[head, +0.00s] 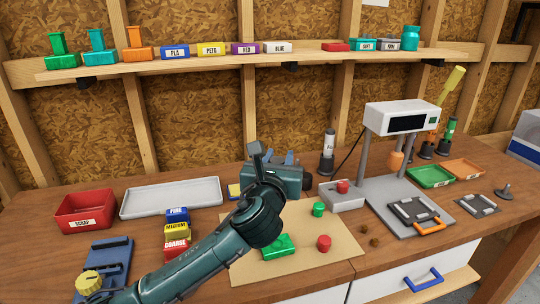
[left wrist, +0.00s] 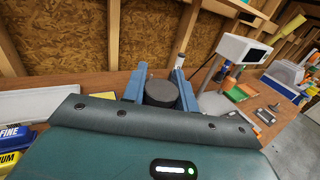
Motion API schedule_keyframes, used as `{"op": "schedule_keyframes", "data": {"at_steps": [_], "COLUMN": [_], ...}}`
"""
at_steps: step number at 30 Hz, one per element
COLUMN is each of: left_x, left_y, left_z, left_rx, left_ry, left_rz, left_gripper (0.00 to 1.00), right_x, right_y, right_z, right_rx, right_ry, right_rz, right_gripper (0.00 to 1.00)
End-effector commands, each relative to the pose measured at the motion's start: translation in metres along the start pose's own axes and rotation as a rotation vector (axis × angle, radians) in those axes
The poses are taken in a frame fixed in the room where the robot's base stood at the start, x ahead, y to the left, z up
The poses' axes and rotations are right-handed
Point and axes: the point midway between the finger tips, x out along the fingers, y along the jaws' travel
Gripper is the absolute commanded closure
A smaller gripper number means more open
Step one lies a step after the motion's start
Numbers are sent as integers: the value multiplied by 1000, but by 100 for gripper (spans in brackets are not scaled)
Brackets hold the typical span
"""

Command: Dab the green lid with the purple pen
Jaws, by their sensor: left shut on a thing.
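My left gripper (head: 290,158) reaches over the back of the tan mat, its blue fingers pointing away toward the wall. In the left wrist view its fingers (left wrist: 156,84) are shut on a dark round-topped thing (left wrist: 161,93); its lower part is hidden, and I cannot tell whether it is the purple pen. No purple shows on it. On the mat are a green block (head: 278,247), partly behind my left arm, and a small green cylinder (head: 318,209). I cannot tell which is the green lid. Both are apart from the gripper. My right gripper is out of view.
A red cylinder (head: 323,243) stands on the tan mat (head: 340,268). A white pen in a dark holder (head: 327,155) stands behind. A grey machine (head: 402,118), green tray (head: 429,177) and orange tray (head: 465,169) are at right. A red scrap bin (head: 85,210) and white tray (head: 172,197) are at left.

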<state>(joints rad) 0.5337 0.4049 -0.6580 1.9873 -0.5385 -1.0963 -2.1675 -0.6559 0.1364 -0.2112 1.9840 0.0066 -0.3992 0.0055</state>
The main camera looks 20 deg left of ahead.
Motion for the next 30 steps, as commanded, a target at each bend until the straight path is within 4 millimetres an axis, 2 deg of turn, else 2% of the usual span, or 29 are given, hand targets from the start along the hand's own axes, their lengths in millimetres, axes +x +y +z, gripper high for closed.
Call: {"op": "schedule_keyframes", "data": {"at_steps": [10, 15, 22, 30], "left_x": [-1, -1, -1, -1], "left_y": [-1, -1, -1, -1], "left_z": [0, 4, -22, -46], "left_rx": [0, 2, 1, -1], "left_ry": [-1, 1, 1, 0], "left_rz": [-4, -4, -3, -3], "left_gripper": [100, 100, 100, 100], "right_x": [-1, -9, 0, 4], "right_y": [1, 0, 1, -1], "right_z": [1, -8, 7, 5], "right_rx": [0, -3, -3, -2], "right_ry": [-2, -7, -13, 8], "right_rz": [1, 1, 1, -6], "right_gripper": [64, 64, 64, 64]}}
